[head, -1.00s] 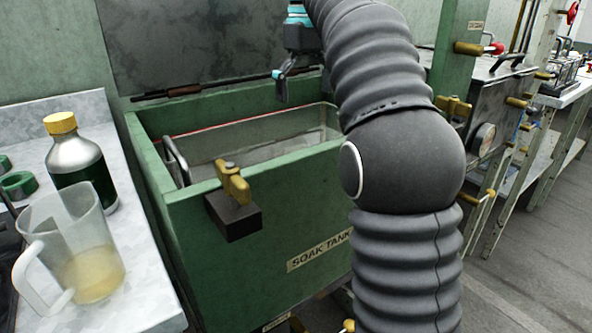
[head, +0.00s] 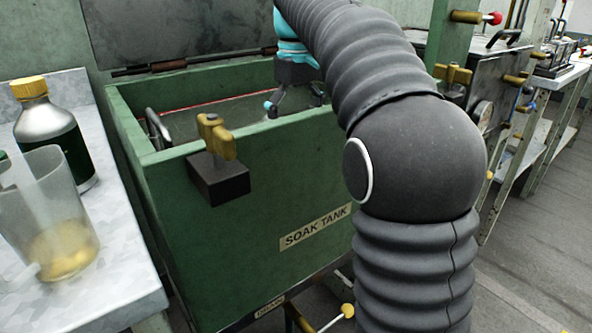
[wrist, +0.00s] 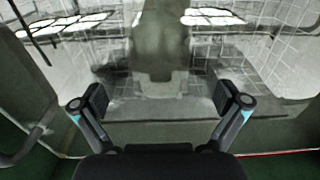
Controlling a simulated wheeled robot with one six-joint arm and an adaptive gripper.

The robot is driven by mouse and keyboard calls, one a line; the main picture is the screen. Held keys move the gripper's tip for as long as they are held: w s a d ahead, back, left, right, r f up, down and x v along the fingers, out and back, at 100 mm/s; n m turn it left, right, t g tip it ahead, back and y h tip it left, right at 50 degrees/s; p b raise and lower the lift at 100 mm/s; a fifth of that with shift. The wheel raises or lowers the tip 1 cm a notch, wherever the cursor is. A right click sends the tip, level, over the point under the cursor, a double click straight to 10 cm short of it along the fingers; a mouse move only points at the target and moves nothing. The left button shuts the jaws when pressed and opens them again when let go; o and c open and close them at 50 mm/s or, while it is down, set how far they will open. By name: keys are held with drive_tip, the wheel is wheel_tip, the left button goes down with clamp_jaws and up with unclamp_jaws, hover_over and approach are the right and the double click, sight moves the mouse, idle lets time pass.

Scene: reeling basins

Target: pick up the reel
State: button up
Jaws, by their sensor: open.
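I cannot make out a reel for certain in either view. My gripper (head: 296,104) is over the open green soak tank (head: 250,200), near its front rim. In the wrist view my gripper (wrist: 161,100) is open, with its two fingers wide apart and nothing between them. Below the fingers is the tank's inside, with shiny reflections of tiles and bright lights. A blurred dark vertical shape (wrist: 160,40) shows ahead between the fingers; I cannot tell whether it is an object or a reflection. The front wall hides most of the tank's inside in the head view.
A curved metal handle (head: 157,130) stands at the tank's left side. A brass clamp on a dark block (head: 217,150) sticks out at the front rim. The raised lid (head: 180,30) is behind. A bottle (head: 50,130) and jug (head: 45,220) stand on the left counter.

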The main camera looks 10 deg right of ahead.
drive_tip(key=shift+f, duration=1.2)
drive_tip(key=c, duration=1.4)
